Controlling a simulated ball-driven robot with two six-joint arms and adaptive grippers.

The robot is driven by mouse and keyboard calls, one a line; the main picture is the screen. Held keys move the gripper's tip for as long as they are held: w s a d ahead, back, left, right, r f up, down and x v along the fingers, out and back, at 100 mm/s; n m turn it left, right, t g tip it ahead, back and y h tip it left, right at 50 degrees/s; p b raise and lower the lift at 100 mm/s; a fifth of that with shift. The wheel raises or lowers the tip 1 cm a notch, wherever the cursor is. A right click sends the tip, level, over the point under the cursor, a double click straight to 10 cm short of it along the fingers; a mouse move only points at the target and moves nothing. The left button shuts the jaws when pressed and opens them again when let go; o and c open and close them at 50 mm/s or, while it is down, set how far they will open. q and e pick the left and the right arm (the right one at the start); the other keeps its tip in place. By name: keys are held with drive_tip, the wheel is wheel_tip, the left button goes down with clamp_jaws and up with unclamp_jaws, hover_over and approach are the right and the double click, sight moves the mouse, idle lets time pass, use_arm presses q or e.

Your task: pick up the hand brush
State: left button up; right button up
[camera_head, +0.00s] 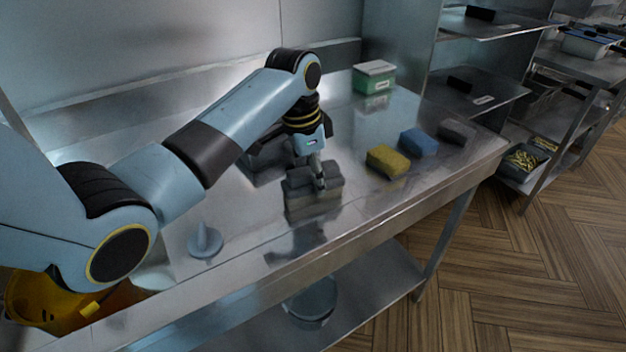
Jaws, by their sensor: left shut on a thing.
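The hand brush (300,186) is a dark grey block with a paler, beige lower part, upright over the middle of the steel table (350,215). My left gripper (321,182) comes down on it from above and is shut on its grey upper part. The fingers hide a little of the brush. I cannot tell whether its underside touches the tabletop; a dark reflection shows below it. My right gripper is not in view.
Yellow (387,160), blue (418,141) and dark grey (457,131) sponges lie to the right. A green box with a pale lid (373,78) stands behind. A grey-blue conical object (205,241) stands front left. A yellow bucket (38,305) is at lower left.

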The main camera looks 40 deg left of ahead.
use_arm(q)
drive_tip(key=shift+r, duration=0.45)
drive_tip(key=r, duration=0.2)
drive_tip(key=d+r, duration=0.1)
drive_tip(key=shift+w+r+b, duration=0.4)
drive_tip(key=w+d+r+b, duration=0.2)
drive_tip(key=w+d+r, duration=0.4)
drive_tip(key=d, duration=0.2)
drive_tip(key=shift+d+r, duration=0.2)
drive_tip(key=shift+w, duration=0.1)
drive_tip(key=o, duration=0.6)
drive_tip(key=shift+c, duration=1.2)
drive_tip(key=shift+f, duration=0.1)
